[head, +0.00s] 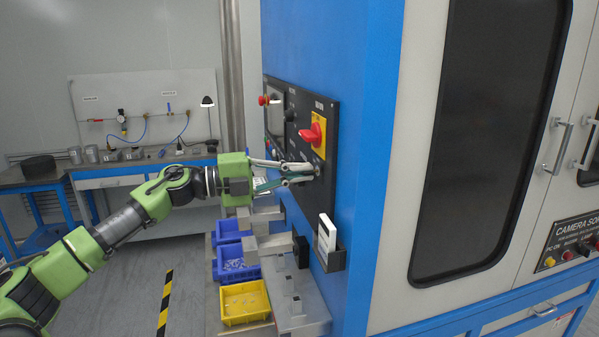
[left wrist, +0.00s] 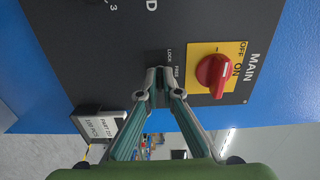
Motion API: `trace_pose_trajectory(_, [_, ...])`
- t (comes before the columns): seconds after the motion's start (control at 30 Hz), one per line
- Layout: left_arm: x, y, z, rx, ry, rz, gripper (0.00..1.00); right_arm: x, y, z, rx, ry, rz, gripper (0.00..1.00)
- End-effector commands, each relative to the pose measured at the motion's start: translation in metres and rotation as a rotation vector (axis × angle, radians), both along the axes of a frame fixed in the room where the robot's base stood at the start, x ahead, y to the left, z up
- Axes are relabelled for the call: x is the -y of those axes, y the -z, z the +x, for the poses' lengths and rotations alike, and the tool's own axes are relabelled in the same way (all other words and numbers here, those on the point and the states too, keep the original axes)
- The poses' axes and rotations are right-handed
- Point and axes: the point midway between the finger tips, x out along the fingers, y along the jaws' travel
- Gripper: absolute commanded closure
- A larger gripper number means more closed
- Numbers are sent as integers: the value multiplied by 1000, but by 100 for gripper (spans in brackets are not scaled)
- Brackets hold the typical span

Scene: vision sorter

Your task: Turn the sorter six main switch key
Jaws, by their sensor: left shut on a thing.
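The black control panel (head: 327,128) is on the side of the blue machine. The red main rotary switch (head: 312,133) sits on its yellow plate, and it also shows in the left wrist view (left wrist: 214,74) beside OFF and ON marks. Below it is the key lock (head: 318,169), by LOCK and FREE lettering in the left wrist view. My left gripper (head: 312,170) is at this lock, and its fingertips (left wrist: 159,72) are closed together on the key. The fingertips hide most of the key, so I cannot tell its angle. My right gripper is not in view.
A red emergency button (head: 264,100) is further along the panel. A small holder with a white card (head: 327,238) juts out below the panel. Blue (head: 226,232) and yellow bins (head: 246,303) stand below my left arm.

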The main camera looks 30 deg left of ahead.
Motion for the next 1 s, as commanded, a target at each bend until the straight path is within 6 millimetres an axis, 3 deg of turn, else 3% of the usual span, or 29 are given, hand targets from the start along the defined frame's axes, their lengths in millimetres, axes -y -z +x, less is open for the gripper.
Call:
trace_pose_trajectory(0.13, [0,0,0,-2,-1,-2,100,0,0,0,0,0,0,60])
trace_pose_trajectory(0.2, [0,0,0,-2,0,-2,79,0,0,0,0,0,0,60])
trace_pose_trajectory(0.23, [0,0,0,-1,0,-2,78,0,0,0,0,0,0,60])
trace_pose_trajectory(0.67, [-2,1,-2,-2,-1,-1,78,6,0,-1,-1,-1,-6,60])
trace_pose_trajectory(1.0, [-17,3,-19,-7,-2,-1,78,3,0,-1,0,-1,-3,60])
